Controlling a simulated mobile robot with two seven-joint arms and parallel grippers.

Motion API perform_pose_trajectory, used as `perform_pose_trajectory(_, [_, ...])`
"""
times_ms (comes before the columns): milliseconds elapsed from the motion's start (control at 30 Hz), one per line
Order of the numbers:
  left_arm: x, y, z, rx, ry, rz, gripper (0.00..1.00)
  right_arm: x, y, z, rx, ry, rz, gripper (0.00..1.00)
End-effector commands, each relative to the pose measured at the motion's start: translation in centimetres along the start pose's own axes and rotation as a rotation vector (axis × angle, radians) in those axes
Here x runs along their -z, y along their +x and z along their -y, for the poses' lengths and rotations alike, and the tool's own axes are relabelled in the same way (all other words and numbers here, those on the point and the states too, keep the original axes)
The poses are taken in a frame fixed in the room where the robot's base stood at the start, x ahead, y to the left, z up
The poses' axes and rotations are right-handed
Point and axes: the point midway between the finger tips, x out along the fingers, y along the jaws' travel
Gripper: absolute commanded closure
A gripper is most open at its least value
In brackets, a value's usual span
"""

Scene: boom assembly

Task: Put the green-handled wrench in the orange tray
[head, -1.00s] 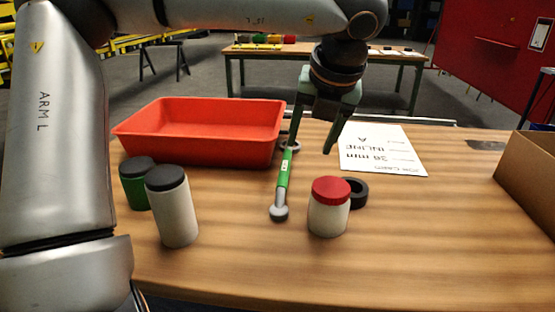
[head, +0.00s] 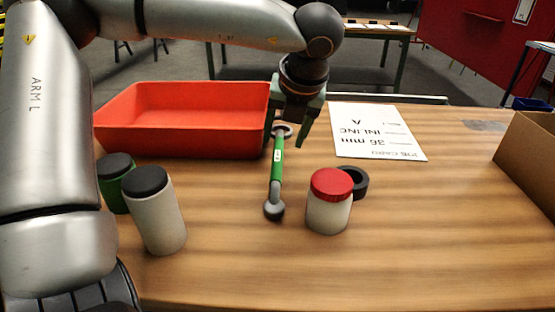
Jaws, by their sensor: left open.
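The green-handled wrench (head: 277,172) lies on the wooden table, its length pointing away from me, with a grey ring end at the far side and a round grey end near me. The orange tray (head: 185,138) stands to its left and behind, and looks empty from here. My left gripper (head: 289,142) is open, pointing down over the wrench's far end. One finger is beside the tray's right wall and the other is right of the wrench. Whether the fingers touch anything I cannot tell. My right gripper is not in view.
A white jar with a red lid (head: 329,203) and a black ring (head: 354,182) stand right of the wrench. A white jar (head: 155,215) and a green jar (head: 115,185) stand front left. A paper card (head: 375,132) lies behind; a cardboard box (head: 529,160) is far right.

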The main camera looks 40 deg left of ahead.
Motion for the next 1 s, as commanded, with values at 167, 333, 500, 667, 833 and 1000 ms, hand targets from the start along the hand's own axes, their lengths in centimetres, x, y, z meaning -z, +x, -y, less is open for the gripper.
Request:
perform_pose_trajectory(167, [0.1, 1.3, 0.0, -0.001, 0.001, -0.003, 0.38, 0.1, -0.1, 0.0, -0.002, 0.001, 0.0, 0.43])
perform_pose_trajectory(333, [0.4, 3.8, 0.0, -0.001, 0.002, -0.006, 0.38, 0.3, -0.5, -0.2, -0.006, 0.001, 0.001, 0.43])
perform_pose_trajectory(500, [0.3, 5.6, 0.0, 0.0, -0.001, -0.002, 0.38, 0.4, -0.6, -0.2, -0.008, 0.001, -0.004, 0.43])
perform_pose_trajectory(667, [0.3, 5.9, 0.0, 0.001, -0.002, 0.001, 0.38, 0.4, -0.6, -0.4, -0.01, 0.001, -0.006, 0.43])
perform_pose_trajectory(833, [0.3, 5.8, 0.0, 0.0, -0.001, 0.001, 0.46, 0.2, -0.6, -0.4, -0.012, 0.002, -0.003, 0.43])
perform_pose_trajectory(1000, [0.3, 5.8, 0.0, 0.0, -0.001, 0.001, 0.65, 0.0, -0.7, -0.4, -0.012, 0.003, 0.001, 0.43])
